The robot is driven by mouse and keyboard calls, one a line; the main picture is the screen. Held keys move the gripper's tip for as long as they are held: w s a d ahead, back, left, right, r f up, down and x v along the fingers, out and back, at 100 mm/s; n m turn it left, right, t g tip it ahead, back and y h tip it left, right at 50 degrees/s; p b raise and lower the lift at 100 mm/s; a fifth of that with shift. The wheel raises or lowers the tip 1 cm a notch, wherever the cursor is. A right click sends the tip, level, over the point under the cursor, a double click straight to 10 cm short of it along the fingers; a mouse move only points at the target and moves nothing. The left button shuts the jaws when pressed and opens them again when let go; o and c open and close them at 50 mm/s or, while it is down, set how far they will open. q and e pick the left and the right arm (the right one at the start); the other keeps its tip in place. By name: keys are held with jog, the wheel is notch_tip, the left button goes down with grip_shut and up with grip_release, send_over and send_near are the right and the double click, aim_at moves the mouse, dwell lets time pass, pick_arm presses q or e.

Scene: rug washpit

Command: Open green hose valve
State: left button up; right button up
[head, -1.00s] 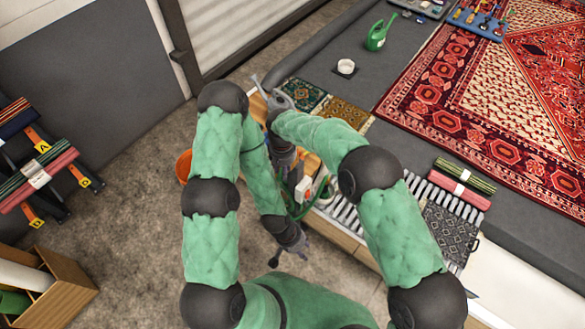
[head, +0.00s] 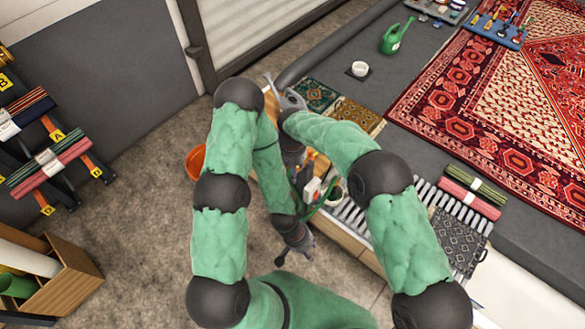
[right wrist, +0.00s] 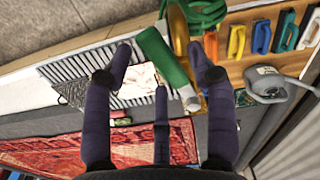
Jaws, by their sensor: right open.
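In the right wrist view a green lever handle (right wrist: 163,58) lies beside a curved brass part (right wrist: 181,35), and both show between the spread fingers of my right gripper (right wrist: 162,62). The fingers are open; I cannot tell whether any touches the handle. A coiled green hose (right wrist: 208,14) is just beyond. In the head view my right gripper is mostly hidden behind its arm, over the bench. My left gripper (head: 296,252) hangs low beside the bench, empty, with its fingers apart. The valve is not clear in the head view.
A grey watering can (right wrist: 268,85) and several coloured brushes (right wrist: 262,36) are near the right gripper. A slatted grate (head: 427,192) and rolled rugs (head: 470,192) lie right. An orange bucket (head: 196,162) stands left. The floor at left (head: 140,190) has free room.

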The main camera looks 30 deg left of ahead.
notch_tip(320, 180, up, 8)
jog(key=shift+f, duration=0.25)
dwell(0.6)
